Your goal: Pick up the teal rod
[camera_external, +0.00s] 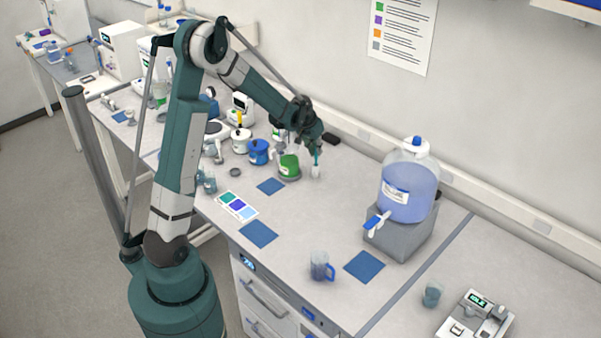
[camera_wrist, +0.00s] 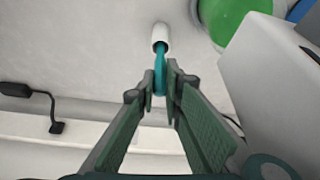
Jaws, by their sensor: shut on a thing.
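The teal rod (camera_wrist: 160,72) is thin and stands with its lower end in or at a small white holder (camera_wrist: 160,36) on the bench. My gripper (camera_wrist: 162,86) is shut on the rod's upper part in the wrist view. In the external view, my gripper (camera_external: 314,143) is above the bench, and the rod (camera_external: 317,158) points down from it to the white holder (camera_external: 316,172). I cannot tell whether the rod's end is inside the holder or just above it.
A container of green liquid (camera_external: 289,166) stands close left of the holder. A blue pot (camera_external: 259,152) is farther left. A large carboy (camera_external: 408,185) on a grey stand is to the right. Blue mats (camera_external: 258,234) lie in front. A black adapter (camera_wrist: 14,90) lies by the wall.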

